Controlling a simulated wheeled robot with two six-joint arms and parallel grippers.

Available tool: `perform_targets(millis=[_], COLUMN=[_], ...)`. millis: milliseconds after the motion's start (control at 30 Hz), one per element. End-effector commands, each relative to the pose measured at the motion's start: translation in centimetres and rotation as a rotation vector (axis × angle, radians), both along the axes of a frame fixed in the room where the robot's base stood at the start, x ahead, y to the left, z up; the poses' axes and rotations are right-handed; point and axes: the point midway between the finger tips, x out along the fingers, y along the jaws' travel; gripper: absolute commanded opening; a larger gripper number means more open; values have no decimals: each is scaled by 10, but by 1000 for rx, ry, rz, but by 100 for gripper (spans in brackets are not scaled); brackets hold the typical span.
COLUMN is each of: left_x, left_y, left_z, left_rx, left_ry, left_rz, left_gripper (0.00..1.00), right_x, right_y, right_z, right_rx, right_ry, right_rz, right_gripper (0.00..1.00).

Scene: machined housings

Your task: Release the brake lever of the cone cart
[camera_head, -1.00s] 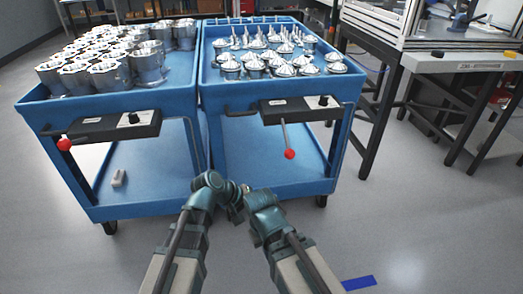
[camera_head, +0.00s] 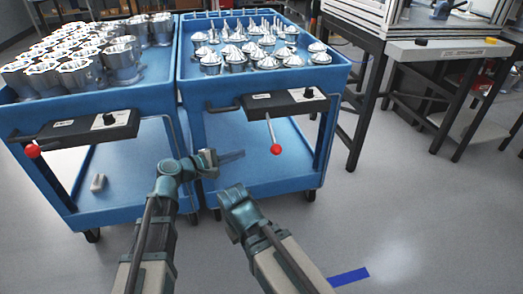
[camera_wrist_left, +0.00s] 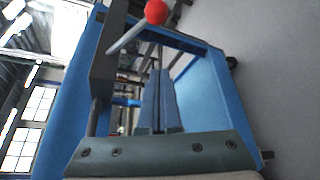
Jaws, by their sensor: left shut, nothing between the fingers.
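The cone cart (camera_head: 262,101) is the right blue cart, with several cone-topped metal parts (camera_head: 262,48) on top. Its brake lever (camera_head: 271,132) hangs from a dark box on the front, tilted slightly, and ends in a red ball (camera_head: 276,149). My left gripper (camera_head: 242,154) is shut and empty, to the left of the ball and apart from it. In the left wrist view the shut fingers (camera_wrist_left: 160,75) point toward the cart, with the red ball (camera_wrist_left: 156,12) above them. My right gripper (camera_head: 232,195) is lower, below the lever; its fingers cannot be made out.
Another blue cart (camera_head: 95,110) with cylindrical housings stands at left, with its own red-ball lever (camera_head: 33,151) and a small grey block (camera_head: 98,182) on its lower shelf. A workbench (camera_head: 447,49) stands at right. The floor (camera_head: 400,210) in front is clear, with blue tape.

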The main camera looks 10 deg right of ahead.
Motion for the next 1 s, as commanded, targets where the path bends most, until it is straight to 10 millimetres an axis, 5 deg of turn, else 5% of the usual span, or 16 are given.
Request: perform_targets(millis=[600,700,1000], left_x=[48,26,11], left_y=[-90,-89,-93], left_z=[-24,-10,-4], left_rx=[2,1,2], left_ry=[-1,0,0], left_rz=[-3,-3,0], left_gripper=[0,0,0], right_x=[0,0,0], right_y=[1,0,0], right_z=[-24,-10,-4], right_rx=[3,2,1], right_ry=[1,0,0], right_rz=[4,3,1], right_gripper=[0,0,0])
